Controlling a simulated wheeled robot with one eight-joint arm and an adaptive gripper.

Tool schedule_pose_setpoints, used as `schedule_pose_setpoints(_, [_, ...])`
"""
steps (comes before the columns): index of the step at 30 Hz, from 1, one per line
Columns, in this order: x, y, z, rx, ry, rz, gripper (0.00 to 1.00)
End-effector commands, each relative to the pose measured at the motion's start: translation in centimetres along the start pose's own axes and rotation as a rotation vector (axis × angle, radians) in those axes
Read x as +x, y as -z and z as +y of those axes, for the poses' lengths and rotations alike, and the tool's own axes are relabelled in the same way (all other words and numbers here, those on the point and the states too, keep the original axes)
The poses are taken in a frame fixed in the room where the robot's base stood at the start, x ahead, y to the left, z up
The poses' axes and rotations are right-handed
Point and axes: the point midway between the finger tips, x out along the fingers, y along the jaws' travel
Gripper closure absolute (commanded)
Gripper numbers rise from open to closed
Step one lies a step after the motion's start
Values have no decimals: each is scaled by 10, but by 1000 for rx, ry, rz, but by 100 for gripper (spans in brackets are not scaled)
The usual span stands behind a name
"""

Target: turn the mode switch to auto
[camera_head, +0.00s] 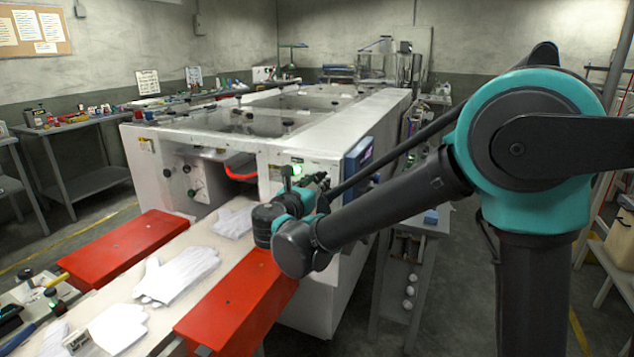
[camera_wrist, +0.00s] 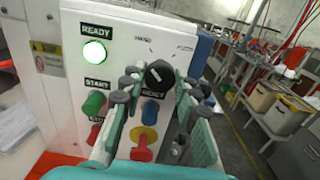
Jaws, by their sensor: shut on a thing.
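The mode switch (camera_wrist: 160,74) is a black round knob on the white control panel (camera_wrist: 74,62). It sits at the top between the fingertips of my gripper (camera_wrist: 162,86), which is shut on it. A pale mark shows on the knob's face. The label HAND stands above it to the left; a marking to its upper right is too blurred to read. In the head view my gripper (camera_head: 314,183) is at the machine's front panel, and the knob is hidden there.
A lit green READY lamp (camera_wrist: 95,52), green START button (camera_wrist: 95,103), blue RESET button (camera_wrist: 150,112) and red button on yellow (camera_wrist: 142,144) are close to my fingers. White gloves (camera_head: 178,276) lie on the belt between red covers (camera_head: 130,250).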

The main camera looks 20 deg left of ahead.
Motion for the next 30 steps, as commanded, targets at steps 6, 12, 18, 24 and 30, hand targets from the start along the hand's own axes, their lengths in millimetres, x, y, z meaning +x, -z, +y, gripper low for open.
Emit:
schedule_pose_setpoints(6, [0, 0, 0, 50, 0, 0, 99])
schedule_pose_setpoints(12, [0, 0, 0, 173, 0, 0, 99])
schedule_pose_setpoints(18, [0, 0, 0, 350, 0, 0, 99])
schedule_pose_setpoints(24, [0, 0, 0, 542, 0, 0, 99])
schedule_pose_setpoints(30, [0, 0, 0, 732, 0, 0, 99])
